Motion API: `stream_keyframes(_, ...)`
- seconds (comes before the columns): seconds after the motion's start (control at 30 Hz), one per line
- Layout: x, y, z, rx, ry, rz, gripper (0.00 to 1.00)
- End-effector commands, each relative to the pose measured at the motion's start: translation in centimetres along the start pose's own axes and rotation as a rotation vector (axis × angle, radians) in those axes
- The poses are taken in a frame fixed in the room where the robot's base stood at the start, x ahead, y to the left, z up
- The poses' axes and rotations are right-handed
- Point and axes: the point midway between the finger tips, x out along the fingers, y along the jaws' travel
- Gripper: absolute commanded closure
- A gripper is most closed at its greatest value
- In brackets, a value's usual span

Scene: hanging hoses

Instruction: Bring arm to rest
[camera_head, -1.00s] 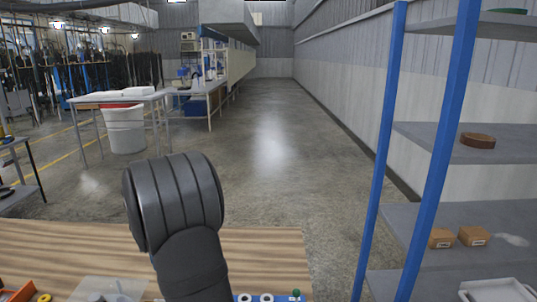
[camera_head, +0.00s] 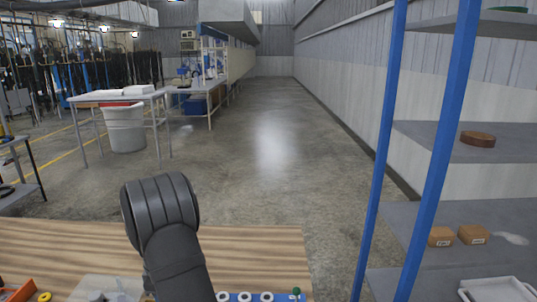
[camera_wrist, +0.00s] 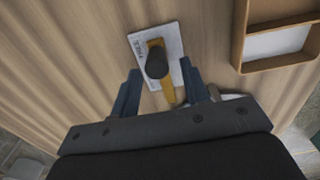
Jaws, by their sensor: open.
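My gripper (camera_wrist: 168,92) shows in the wrist view with its two dark fingers spread apart. It is open, and nothing is gripped between the fingers. Beyond the fingers, a yellow item with a dark round end (camera_wrist: 157,63) lies over a white printed card (camera_wrist: 173,42) on the wooden table (camera_wrist: 75,50). My arm rises over the wooden table (camera_head: 60,245) in the head view, where the gripper itself is not seen.
A wooden tray (camera_wrist: 243,40) lies at the right in the wrist view. A blue rail (camera_head: 280,296) with white rings sits at the table's front. A shelf rack with blue posts (camera_head: 435,150) stands right.

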Motion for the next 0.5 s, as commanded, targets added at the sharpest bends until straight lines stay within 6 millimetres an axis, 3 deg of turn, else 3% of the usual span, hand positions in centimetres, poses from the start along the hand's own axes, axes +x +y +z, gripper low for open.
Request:
stream_keyframes(0.13, -0.4, 0.0, -2.8, -0.001, 0.001, 0.002, 0.58)
stream_keyframes(0.5, -8.2, 0.0, -2.5, 0.001, 0.002, 0.002, 0.58)
